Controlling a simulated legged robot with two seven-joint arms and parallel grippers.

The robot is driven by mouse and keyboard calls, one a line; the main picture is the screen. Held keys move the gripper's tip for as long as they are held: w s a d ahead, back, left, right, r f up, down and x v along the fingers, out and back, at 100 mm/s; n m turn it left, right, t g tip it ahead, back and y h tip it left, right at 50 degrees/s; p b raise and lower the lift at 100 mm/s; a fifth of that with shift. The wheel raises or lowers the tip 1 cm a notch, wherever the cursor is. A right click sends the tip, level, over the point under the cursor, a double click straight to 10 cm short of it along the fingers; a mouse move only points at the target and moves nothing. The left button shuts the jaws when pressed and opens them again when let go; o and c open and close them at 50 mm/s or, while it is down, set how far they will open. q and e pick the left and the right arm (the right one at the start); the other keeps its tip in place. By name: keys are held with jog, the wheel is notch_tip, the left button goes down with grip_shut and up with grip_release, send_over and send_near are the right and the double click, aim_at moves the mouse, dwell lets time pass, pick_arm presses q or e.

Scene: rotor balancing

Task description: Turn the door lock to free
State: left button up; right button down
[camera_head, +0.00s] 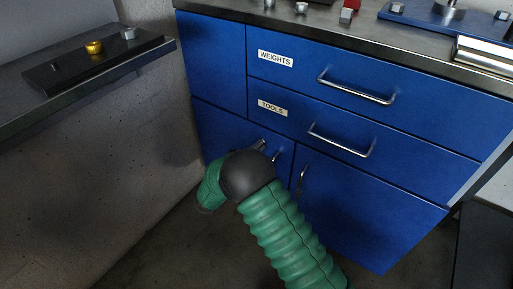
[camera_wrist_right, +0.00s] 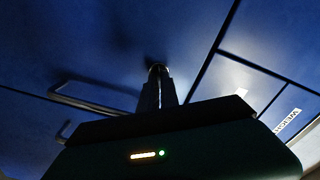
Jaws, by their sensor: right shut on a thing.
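My right arm, in a green sleeve, reaches down to the blue lower cabinet doors in the head view. My right gripper (camera_head: 262,146) is at the upper part of the left lower door (camera_head: 222,125), partly hidden behind my dark wrist. In the right wrist view, my right gripper (camera_wrist_right: 158,88) is shut on the door lock (camera_wrist_right: 157,67), a small metal piece standing out from the blue door. The fingers hide most of the lock, so its turn angle cannot be told. My left gripper is not in view.
Two drawers, labelled WEIGHTS (camera_head: 275,59) and TOOLS (camera_head: 272,108), with bar handles (camera_head: 355,90) (camera_head: 340,142), lie above the doors. A vertical door handle (camera_head: 301,180) is just right of my gripper. A side bench (camera_head: 50,112) holds a dark plate with a gold knob (camera_head: 94,47).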

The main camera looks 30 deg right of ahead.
jog(key=shift+s+f+m+b, duration=0.1)
jog(key=shift+f+m+b, duration=0.15)
jog(key=shift+m, duration=1.25)
jog(key=shift+f+m+b, duration=0.1)
jog(key=shift+m+b, duration=0.2)
jog(key=shift+m, duration=1.2)
jog(key=c, duration=1.6)
grip_release()
jog(key=shift+r, duration=0.1)
